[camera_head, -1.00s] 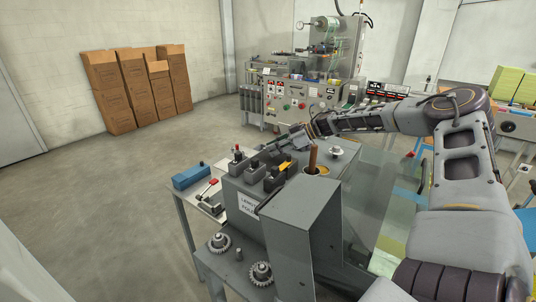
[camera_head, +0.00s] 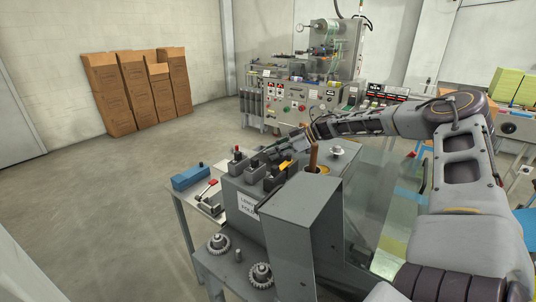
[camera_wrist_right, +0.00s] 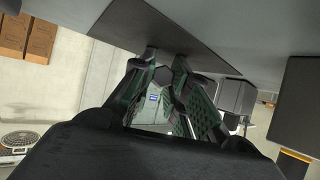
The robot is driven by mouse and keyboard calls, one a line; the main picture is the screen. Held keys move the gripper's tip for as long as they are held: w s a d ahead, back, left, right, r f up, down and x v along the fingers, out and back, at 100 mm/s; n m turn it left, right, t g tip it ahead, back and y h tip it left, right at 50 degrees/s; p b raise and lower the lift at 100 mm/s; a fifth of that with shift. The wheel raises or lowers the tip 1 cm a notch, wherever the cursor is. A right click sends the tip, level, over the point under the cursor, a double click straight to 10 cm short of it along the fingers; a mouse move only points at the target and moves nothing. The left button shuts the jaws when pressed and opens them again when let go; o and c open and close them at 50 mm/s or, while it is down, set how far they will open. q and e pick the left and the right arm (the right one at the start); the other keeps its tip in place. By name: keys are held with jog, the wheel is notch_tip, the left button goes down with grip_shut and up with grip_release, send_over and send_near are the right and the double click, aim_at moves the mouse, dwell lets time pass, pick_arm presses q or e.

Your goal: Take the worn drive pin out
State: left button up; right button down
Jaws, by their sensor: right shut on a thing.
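My right gripper (camera_head: 284,142) reaches in from the right, low behind the grey machine housing (camera_head: 292,240), at its far side. In the right wrist view its two green-lined fingers (camera_wrist_right: 164,66) close together at a grey surface. A small dark end shows between the tips; it is mostly hidden, and I take it for the drive pin (camera_wrist_right: 162,75). The pin itself cannot be made out in the head view. My left gripper is not in view.
A copper-coloured post (camera_head: 313,157) stands in a round socket close to my right wrist. Black blocks (camera_head: 255,162) line the housing top. A gear (camera_head: 218,243), another gear (camera_head: 261,274) and a small upright pin (camera_head: 238,255) are on the near shelf. A blue box (camera_head: 192,177) lies at the left.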

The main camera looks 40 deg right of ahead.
jog(key=c, duration=1.3)
grip_release()
jog(key=shift+r, duration=0.1)
jog(key=shift+v, duration=5.4)
jog(key=shift+s+d+r, duration=0.2)
jog(key=shift+s+d, duration=0.15)
jog(key=shift+d, duration=0.05)
